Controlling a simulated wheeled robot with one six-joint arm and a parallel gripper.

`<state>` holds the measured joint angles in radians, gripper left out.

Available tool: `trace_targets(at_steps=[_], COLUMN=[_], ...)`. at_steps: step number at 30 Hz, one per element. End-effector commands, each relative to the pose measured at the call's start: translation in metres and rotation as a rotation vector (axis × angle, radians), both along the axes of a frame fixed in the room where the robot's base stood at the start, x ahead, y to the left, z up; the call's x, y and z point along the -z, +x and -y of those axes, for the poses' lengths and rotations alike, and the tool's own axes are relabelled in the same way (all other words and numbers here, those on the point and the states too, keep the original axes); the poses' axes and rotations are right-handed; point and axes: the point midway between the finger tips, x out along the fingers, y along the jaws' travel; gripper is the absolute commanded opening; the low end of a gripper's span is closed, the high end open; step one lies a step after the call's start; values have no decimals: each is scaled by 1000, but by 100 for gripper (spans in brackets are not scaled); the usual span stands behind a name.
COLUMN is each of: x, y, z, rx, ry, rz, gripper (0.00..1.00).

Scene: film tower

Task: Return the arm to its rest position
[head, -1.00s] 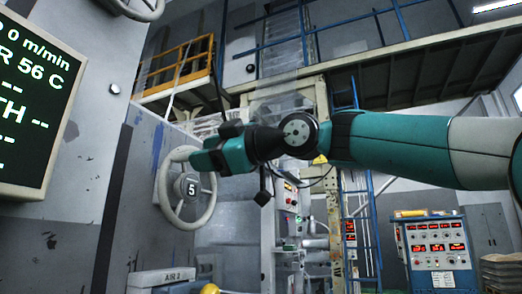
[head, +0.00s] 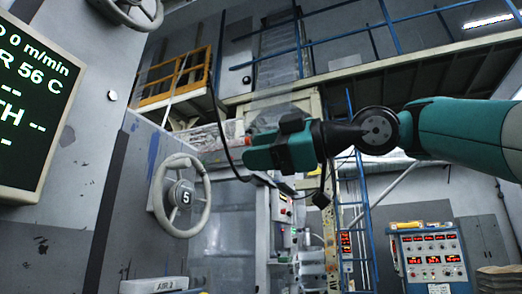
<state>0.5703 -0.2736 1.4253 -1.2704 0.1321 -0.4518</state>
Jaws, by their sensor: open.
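My gripper (head: 254,156) is at the end of my teal arm, which reaches in from the right side of the head view. It is empty and hangs in the air in the middle of the picture. It points left and appears to the right of the handwheel marked 5 (head: 203,213), with a gap between them in the picture. The fingertips are small and dark here, so their spacing is hard to see. A dark cable hangs in a loop beside the gripper.
A control cabinet (head: 432,258) with red readouts stands at lower right. A blue ladder (head: 357,220) and a yellow-railed platform (head: 175,75) are behind.

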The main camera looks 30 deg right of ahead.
Motion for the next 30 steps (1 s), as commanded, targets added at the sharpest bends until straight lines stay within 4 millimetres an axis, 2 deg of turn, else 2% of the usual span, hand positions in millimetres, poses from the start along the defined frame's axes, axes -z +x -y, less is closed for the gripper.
trace_targets(at_steps=[13,17,20,23,24,26,27,30], x=[1,20,64,137,167,211,239,296], y=[1,15,30,30,22,5,-11,-54], z=[0,-5,-18,-42,-51,-62,-69,-75], rx=[0,2,15,52,74,113,142,224], ry=[6,70,157,209,212,198,176,104], rz=[-9,-135,-371,-699,-826,-1005,-1117,-1350], gripper=[47,47,47,47,47,47,47,47])
